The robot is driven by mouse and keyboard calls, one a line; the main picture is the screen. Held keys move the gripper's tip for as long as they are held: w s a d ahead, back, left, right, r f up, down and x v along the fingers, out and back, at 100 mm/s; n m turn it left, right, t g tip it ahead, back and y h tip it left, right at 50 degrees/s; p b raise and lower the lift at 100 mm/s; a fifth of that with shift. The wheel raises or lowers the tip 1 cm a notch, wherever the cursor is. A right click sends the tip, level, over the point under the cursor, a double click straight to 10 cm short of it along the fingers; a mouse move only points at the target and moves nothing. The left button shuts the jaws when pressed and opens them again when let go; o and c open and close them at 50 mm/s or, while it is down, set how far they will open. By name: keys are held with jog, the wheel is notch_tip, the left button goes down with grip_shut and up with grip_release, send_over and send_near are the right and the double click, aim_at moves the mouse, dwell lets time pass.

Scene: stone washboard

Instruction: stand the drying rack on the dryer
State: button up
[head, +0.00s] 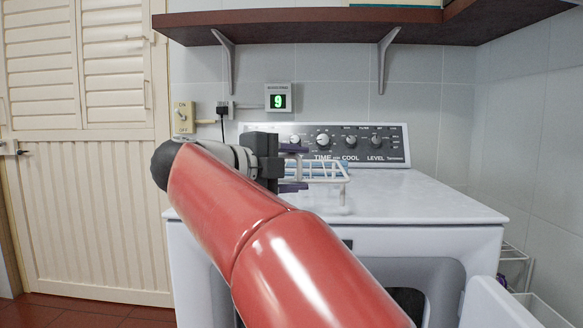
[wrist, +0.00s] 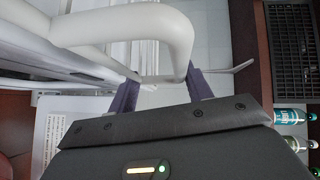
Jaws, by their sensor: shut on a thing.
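The dryer (head: 430,195) is a white machine with a flat top and a dark control panel (head: 350,142) along its back. My gripper (head: 293,167) is over the dryer's top, left of its middle, shut on the white wire drying rack (head: 330,180). The rack extends right from the fingers. One rack leg reaches down in front of the top; I cannot tell whether it touches. In the wrist view a thick white rack bar (wrist: 160,22) curves close to the camera, with the two purple fingertips (wrist: 162,88) around the rack. My arm hides the dryer's front left.
A brown shelf (head: 300,22) on brackets hangs above the dryer. The dryer's open door (head: 490,305) juts out at the front right. The right part of the dryer top is clear. Several bottles (wrist: 290,117) show at the right in the wrist view.

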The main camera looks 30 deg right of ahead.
aim_at(294, 174)
jog(key=w+d, duration=0.2)
jog(key=w, duration=0.1)
jog(key=w+d+p, duration=0.1)
jog(key=shift+w+f, duration=0.25)
jog(key=shift+w, duration=0.1)
jog(key=shift+f+b, duration=0.5)
jog(key=shift+f, duration=0.25)
jog(key=o, duration=1.3)
jog(key=shift+f, duration=0.1)
jog(key=v, duration=0.7)
jog(key=shift+s+a, duration=0.15)
jog(key=shift+a, duration=0.2)
